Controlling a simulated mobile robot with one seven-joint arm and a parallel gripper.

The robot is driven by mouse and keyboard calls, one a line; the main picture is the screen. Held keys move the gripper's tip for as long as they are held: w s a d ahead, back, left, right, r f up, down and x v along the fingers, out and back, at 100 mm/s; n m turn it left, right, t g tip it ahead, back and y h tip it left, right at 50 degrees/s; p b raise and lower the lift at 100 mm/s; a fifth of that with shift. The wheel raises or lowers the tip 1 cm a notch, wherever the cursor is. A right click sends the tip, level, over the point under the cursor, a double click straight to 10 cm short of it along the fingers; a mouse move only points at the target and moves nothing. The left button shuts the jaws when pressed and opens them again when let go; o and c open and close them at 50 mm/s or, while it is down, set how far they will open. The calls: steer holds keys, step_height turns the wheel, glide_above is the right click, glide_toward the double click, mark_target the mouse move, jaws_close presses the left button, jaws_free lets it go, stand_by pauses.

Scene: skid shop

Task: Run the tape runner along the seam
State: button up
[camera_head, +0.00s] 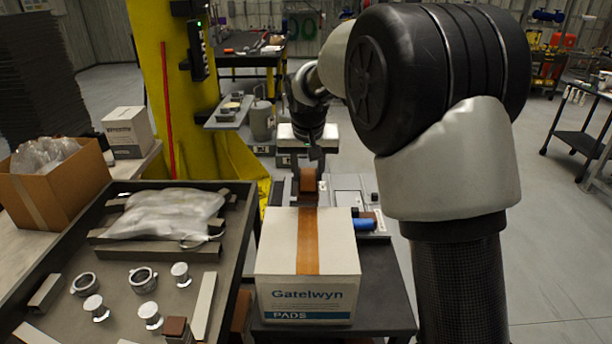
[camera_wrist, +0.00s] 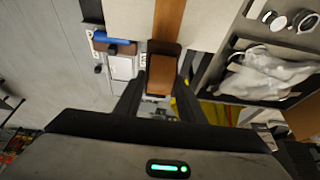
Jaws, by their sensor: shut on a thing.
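The white Gatelwyn box (camera_head: 285,298) stands closed on a dark stand in the head view, and part of its top (camera_wrist: 206,22) shows in the wrist view. A brown tape strip (camera_head: 308,240) runs along the middle of its top, from the far edge to the near edge. My gripper (camera_wrist: 161,80) is shut on the brown tape runner (camera_wrist: 160,72). In the head view the runner (camera_head: 308,181) is at the far edge of the box, in line with the strip. I cannot tell whether it touches the box.
Left of the box, a dark-rimmed table (camera_head: 62,262) holds a plastic bag (camera_head: 165,214), metal fittings and bars. A blue cylinder (camera_head: 364,224) lies right of the box, near its far corner. A yellow column (camera_head: 185,90) stands behind. Open floor lies to the right.

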steer(key=shift+w+r+p, duration=0.15)
steer(key=shift+r+p, duration=0.35)
steer(key=shift+r, duration=0.4)
steer(key=shift+r+p, duration=1)
steer(key=shift+r, duration=0.6)
